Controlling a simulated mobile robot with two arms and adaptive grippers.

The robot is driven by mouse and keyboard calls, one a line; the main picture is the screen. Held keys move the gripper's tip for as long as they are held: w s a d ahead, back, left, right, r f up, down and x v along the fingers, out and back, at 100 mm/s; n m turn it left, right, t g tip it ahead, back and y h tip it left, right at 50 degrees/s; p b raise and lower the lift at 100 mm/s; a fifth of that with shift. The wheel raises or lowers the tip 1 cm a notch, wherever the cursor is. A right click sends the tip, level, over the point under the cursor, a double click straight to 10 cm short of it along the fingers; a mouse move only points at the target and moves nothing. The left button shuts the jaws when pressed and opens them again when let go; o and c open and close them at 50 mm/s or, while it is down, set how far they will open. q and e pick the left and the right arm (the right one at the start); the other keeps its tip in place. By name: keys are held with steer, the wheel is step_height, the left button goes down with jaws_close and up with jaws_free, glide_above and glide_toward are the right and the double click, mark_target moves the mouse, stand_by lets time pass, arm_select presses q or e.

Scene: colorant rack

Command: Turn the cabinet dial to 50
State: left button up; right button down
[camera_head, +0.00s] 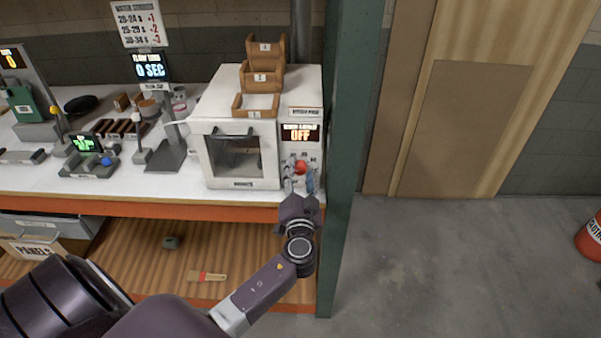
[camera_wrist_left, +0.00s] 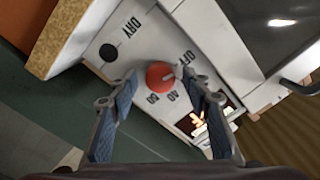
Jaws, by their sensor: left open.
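The white cabinet (camera_head: 235,120) stands at the right end of the bench, with a dark window in its door. Its red dial (camera_head: 301,167) is on the narrow panel right of the door, below a display (camera_head: 300,133) reading OFF. In the left wrist view, the red dial (camera_wrist_left: 161,76) has a light pointer mark toward OFF, with numbers around it that look like 40, 50 and 60, partly hard to read. My left gripper (camera_head: 300,182) is open in front of the panel. Its fingers in the wrist view (camera_wrist_left: 160,92) are on either side of the dial; contact cannot be told. My right gripper is not in view.
A green post (camera_head: 345,150) stands close to the right of the panel. Wooden trays (camera_head: 258,105) sit on the cabinet. A stand with a 0 SEC display (camera_head: 149,66) is to the left. A brush (camera_head: 207,276) lies on the lower shelf.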

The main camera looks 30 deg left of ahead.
arm_select(q)
steer(key=c, duration=1.2)
steer(key=shift+o, duration=0.2)
